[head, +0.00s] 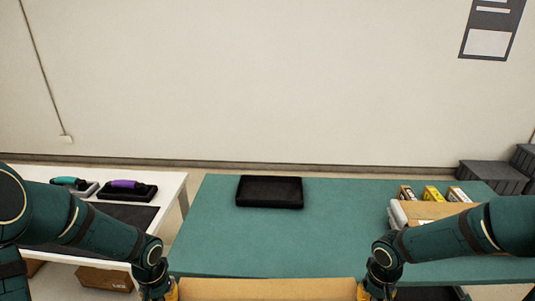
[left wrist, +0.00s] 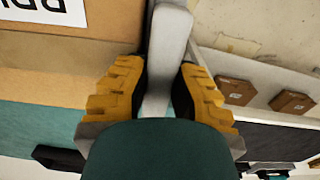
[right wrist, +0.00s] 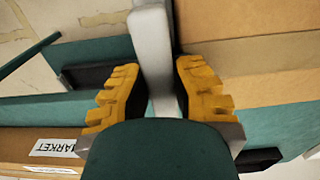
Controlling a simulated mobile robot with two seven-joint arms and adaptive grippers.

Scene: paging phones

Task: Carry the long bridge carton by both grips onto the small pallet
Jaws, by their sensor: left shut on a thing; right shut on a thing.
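The long bridge carton (head: 265,289) is a brown box at the bottom edge of the head view, spanning between my two arms; most of it is cut off. My left gripper (left wrist: 160,92) is shut on the carton's grey grip (left wrist: 170,45), with the carton side (left wrist: 60,60) to the left in that view. My right gripper (right wrist: 157,92) is shut on the other grey grip (right wrist: 152,45), with the carton (right wrist: 250,60) to the right. A black slab, apparently the small pallet (head: 269,192), lies empty on the green table, beyond the carton.
The green table (head: 330,225) is clear around the slab. At right on it is a carton (head: 425,212) with several small boxes (head: 433,193). A white table (head: 172,190) at left holds two handled tools (head: 127,189). A small brown box (head: 105,279) is below it.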

